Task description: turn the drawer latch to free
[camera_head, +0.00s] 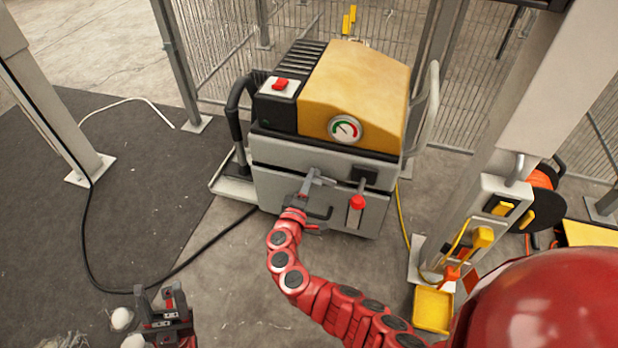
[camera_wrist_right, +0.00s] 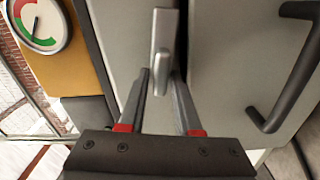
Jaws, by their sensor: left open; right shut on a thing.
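The drawer latch (camera_head: 316,177) is a small grey lever on the front of the grey machine (camera_head: 275,152). In the right wrist view the latch (camera_wrist_right: 163,45) runs up and down in the picture, its lower end between my fingers. My right gripper (camera_head: 301,197) is shut on it; the wrist view shows the two fingers (camera_wrist_right: 161,84) on either side of the lever. The drawer front (camera_head: 272,190) looks closed, and its dark handle (camera_wrist_right: 290,85) is to the right of the latch in the wrist view. My left gripper (camera_head: 162,298) is open and empty, low at the left.
The machine has a yellow cover, a gauge (camera_head: 345,128) and a red switch (camera_head: 281,84). A red-topped part (camera_head: 356,203) hangs right of the latch. A black cable (camera_head: 190,262) crosses the floor. A grey post (camera_head: 520,140) stands at right; wire fencing is behind.

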